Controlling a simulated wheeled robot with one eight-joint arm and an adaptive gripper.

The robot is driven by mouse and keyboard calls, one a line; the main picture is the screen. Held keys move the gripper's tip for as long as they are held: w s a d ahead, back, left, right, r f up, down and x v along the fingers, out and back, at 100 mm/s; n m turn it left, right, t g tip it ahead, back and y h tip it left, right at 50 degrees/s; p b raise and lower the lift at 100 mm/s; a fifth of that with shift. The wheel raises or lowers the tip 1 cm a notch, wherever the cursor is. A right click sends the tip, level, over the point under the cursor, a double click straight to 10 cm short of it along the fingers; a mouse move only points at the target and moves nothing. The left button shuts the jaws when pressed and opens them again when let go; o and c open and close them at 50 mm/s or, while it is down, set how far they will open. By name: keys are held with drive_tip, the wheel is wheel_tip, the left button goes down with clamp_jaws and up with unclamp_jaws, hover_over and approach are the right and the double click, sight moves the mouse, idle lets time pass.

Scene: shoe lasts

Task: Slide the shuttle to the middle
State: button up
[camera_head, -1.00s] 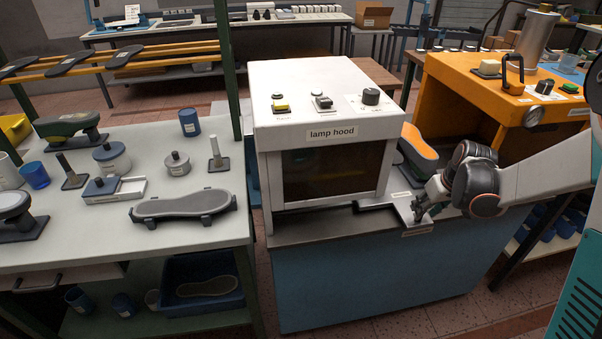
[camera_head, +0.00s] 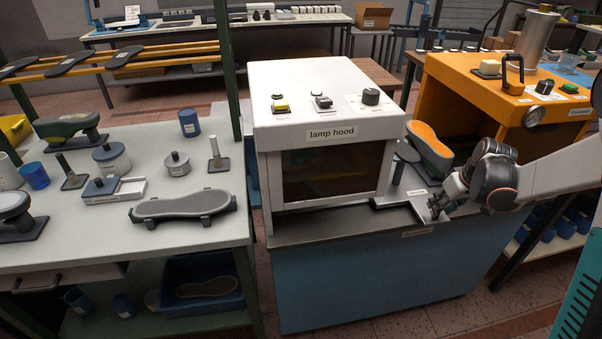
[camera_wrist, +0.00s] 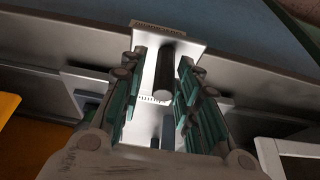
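The shuttle (camera_head: 421,200) is a flat light plate at the right side of the white lamp hood (camera_head: 330,115), on the blue bench. A post with a dark round top (camera_head: 405,153) stands by its inner part, just outside the hood. My gripper (camera_head: 437,208) is low at the plate's right end. In the wrist view, my gripper (camera_wrist: 163,62) has its green-padded fingers apart on both sides of a dark upright handle (camera_wrist: 164,78). A gap shows at the left finger. The right finger is close to the handle; I cannot tell whether it touches. The hood's inside is dark.
A shoe last with an orange sole (camera_head: 429,141) stands behind the shuttle. An orange machine (camera_head: 455,90) is at the back right. The left table (camera_head: 130,235) holds several tools and pots. The front strip of the blue bench (camera_head: 330,235) is clear.

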drive_tip(key=shift+s+a, duration=0.1)
drive_tip(key=shift+a, duration=0.15)
drive_tip(key=p+v, duration=0.4)
drive_tip(key=v, duration=0.4)
drive_tip(key=shift+p, duration=0.4)
